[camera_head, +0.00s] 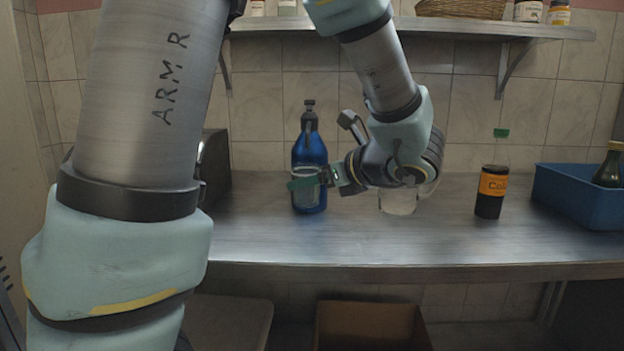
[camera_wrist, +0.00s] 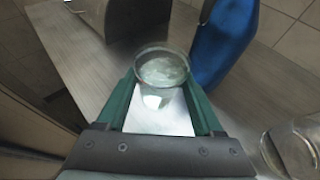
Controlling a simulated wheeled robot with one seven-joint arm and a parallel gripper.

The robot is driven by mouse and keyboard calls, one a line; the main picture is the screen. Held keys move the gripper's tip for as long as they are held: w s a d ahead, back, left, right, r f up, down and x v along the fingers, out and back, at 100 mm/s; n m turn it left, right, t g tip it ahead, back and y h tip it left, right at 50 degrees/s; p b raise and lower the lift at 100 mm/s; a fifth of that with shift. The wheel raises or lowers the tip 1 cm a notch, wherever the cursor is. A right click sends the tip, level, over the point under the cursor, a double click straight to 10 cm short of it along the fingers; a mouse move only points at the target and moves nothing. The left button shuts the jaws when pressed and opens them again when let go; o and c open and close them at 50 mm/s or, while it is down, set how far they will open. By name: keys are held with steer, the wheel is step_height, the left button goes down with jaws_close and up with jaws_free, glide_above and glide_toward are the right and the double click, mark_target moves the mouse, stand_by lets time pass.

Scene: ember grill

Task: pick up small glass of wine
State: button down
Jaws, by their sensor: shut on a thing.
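A small clear glass (camera_wrist: 162,98) with pale contents is between the green fingertips of my gripper (camera_wrist: 160,92) in the wrist view. The fingers touch it from both sides and are shut on it. In the head view my gripper (camera_head: 306,183) reaches left, in front of the blue bottle (camera_head: 309,150), and the small glass (camera_head: 306,196) shows as a pale shape at the fingertips. The glass looks upright. I cannot tell whether its base is clear of the counter.
The metal counter (camera_head: 440,245) holds a second clear glass (camera_head: 398,203) below my wrist, a dark orange-labelled bottle (camera_head: 490,192), and a blue crate (camera_head: 575,197) at right. A dark metal appliance (camera_head: 215,170) stands at left. A shelf (camera_head: 440,27) runs above.

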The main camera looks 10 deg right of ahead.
steer(key=s+a+b, duration=0.1)
steer(key=s+a, duration=0.1)
steer(key=s, duration=1.1)
steer(key=shift+s+a, duration=0.25)
steer(key=shift+s, duration=0.1)
steer(key=shift+s, duration=0.1)
